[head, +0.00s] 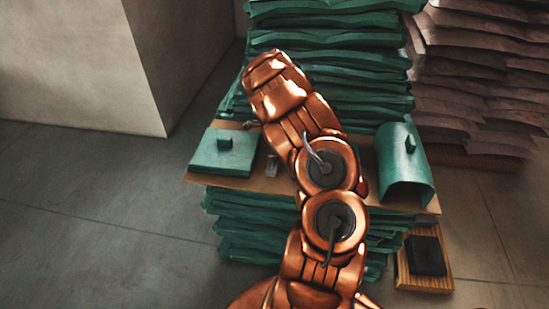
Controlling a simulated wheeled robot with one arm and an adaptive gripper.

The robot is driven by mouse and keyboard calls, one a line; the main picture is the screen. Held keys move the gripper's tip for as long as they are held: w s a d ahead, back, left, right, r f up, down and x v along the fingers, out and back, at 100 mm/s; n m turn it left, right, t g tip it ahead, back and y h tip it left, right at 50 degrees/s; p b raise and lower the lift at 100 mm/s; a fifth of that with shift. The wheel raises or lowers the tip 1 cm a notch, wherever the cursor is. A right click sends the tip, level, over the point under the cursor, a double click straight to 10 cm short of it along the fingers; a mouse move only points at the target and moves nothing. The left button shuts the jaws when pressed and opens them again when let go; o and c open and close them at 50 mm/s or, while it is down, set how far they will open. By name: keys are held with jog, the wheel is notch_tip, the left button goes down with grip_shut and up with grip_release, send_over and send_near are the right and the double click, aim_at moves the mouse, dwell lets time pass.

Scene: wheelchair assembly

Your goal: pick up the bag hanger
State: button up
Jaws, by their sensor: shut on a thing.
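My copper arm rises from the bottom of the head view and bends over a brown board (230,181) lying on a stack of green sheets. My gripper cannot be made out; the arm's own links hide the space below its upper end. A small grey piece (272,166) shows on the board just left of the arm, and a small dark piece (250,125) shows at the arm's left edge. I cannot tell whether either is the bag hanger. No bag hanger can be clearly recognised.
A flat green block (224,152) with a small knob lies on the board's left. A curved green cover (405,165) stands at its right. Tall green (340,50) and brown (480,75) stacks rise behind. A black block (426,256) sits on a wooden pallet. The left floor is clear.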

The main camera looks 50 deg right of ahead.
jog(key=shift+c, duration=0.6)
jog(key=shift+r, duration=0.1)
jog(key=shift+r+b, duration=1.1)
jog(key=shift+r, duration=0.4)
jog(key=shift+s+a+r, duration=0.15)
jog(key=shift+s, duration=0.05)
jog(key=s+a+r+b, duration=0.1)
jog(key=s+a+b, duration=0.3)
jog(key=s, duration=0.9)
jog(key=a, duration=0.3)
jog(key=shift+s+r, duration=0.25)
jog(key=shift+s, duration=0.1)
